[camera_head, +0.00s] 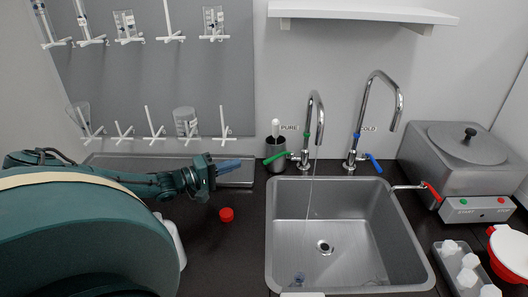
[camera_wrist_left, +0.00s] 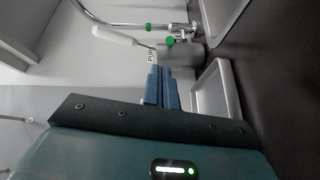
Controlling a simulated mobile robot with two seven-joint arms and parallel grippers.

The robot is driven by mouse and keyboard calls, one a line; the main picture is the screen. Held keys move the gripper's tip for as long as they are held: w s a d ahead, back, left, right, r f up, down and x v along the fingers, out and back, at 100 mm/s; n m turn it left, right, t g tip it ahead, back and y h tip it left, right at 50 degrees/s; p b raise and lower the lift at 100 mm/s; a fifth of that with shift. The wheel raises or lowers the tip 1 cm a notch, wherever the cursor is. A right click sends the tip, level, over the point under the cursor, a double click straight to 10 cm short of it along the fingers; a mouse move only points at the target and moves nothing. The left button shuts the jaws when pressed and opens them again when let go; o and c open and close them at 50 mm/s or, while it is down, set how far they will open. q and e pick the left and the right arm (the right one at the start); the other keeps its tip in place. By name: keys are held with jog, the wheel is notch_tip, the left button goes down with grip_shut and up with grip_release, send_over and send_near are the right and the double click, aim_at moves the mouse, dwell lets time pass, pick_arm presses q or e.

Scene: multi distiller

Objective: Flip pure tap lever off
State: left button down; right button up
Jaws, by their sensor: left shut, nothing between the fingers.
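The pure tap (camera_head: 309,125) is a tall chrome tap behind the sink's left side, with a green ring and a green lever (camera_head: 276,158) that points left. A thin clear line, which looks like water, runs down from its spout into the sink. In the left wrist view the tap (camera_wrist_left: 120,24) lies sideways near the top, with the green lever end (camera_wrist_left: 170,41) ahead of the fingers. My left gripper (camera_head: 239,164) has blue fingers, shut and empty, pointing right, left of the lever and apart from it. The fingers also show in the left wrist view (camera_wrist_left: 161,68). My right gripper is out of view.
The cold tap (camera_head: 359,130) has a blue lever, right of the pure tap. A metal tray (camera_head: 240,175) lies under my gripper. A red cap (camera_head: 226,214) and the sink (camera_head: 276,235) are in front.

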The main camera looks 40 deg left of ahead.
pick_arm(q)
jog(key=shift+s+a+f, duration=0.1)
jog(key=shift+a+f, duration=0.45)
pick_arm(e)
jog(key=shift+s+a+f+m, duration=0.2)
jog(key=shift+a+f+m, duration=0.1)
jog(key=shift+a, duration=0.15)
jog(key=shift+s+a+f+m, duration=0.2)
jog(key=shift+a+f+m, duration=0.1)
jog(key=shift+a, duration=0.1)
pick_arm(q)
jog(key=shift+d, duration=0.1)
jog(key=x, duration=1)
jog(key=shift+f, duration=0.1)
